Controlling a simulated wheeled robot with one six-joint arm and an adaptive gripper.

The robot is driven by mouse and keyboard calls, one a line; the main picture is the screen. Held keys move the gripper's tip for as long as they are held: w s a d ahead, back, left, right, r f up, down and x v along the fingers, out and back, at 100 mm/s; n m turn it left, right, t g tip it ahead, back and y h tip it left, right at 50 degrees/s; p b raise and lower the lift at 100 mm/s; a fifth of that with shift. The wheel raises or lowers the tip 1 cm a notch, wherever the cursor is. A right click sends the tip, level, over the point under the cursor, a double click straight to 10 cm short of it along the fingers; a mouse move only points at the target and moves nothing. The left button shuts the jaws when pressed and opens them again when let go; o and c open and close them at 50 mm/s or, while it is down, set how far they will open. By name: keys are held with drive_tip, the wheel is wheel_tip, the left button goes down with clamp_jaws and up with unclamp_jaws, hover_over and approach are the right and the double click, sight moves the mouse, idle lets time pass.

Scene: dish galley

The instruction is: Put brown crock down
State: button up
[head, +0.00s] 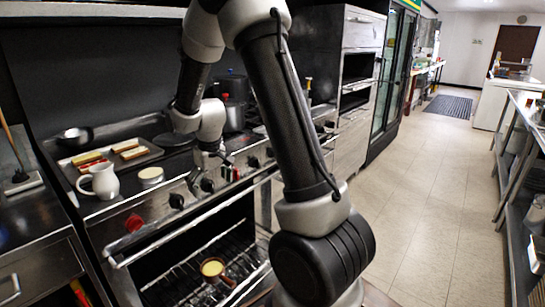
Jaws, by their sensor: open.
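The brown crock (213,268), a small round pot with a stub handle and a pale yellow top, stands upright on the wire rack (180,289) low in the stove front. My gripper (211,178) is above it, small and dark, in front of the stove's knob panel. Its jaws are open and it is clear of the crock, with nothing visible between the fingers. The fingertips are hard to make out against the dark panel.
A white pitcher (103,181), a pale round tin (150,176) and a tray (73,167) with food stand on the stovetop. A steel rail (190,228) runs above the rack. Tiled floor (430,190) to the right is open.

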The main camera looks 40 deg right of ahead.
drive_tip(key=s+d+r+t, duration=0.1)
drive_tip(key=s+d+r, duration=0.1)
drive_tip(key=s+r, duration=1.35)
drive_tip(key=s, duration=0.5)
drive_tip(key=s+r+m+t, duration=0.1)
drive_tip(key=s+r, duration=0.3)
drive_tip(key=s, duration=0.3)
drive_tip(key=shift+s+d+t, duration=0.3)
drive_tip(key=shift+s+d, duration=0.1)
